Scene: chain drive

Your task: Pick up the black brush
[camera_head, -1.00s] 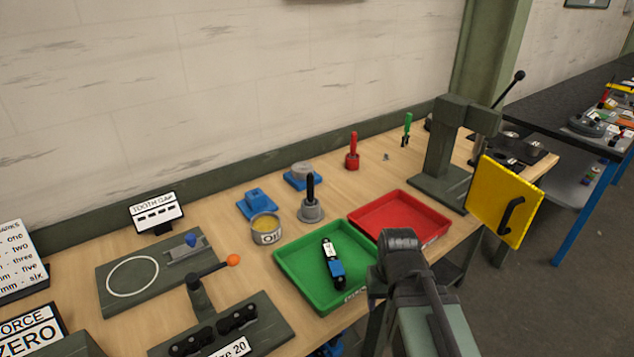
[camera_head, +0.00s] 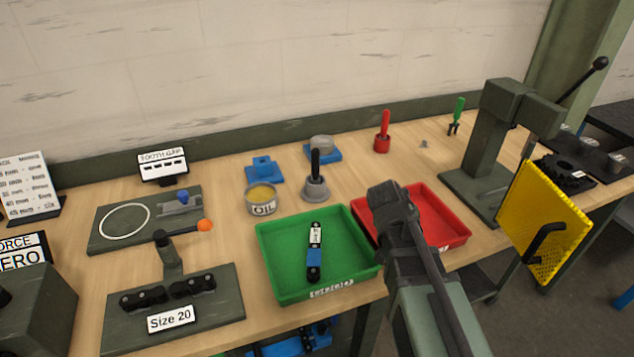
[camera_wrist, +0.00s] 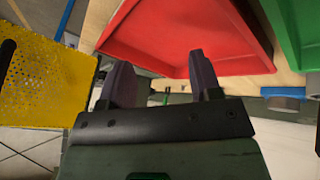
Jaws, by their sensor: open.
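The black brush (camera_head: 315,180) looks to be the upright tool with a black handle and a flared grey base, standing on the bench behind the green tray in the head view. I cannot pick it out in the wrist view. My gripper (camera_head: 386,192) is in front of the red tray and to the right of the brush, well apart from it. In the wrist view my gripper (camera_wrist: 162,80) shows two separated fingers with nothing held between them.
An oil tin (camera_head: 264,199) stands left of the brush, and blue blocks stand behind. A green tray (camera_head: 275,285) holds a chain piece (camera_head: 314,252). The red tray (camera_head: 440,205) is near my gripper. A press (camera_head: 485,145) with a yellow guard (camera_head: 540,225) stands right.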

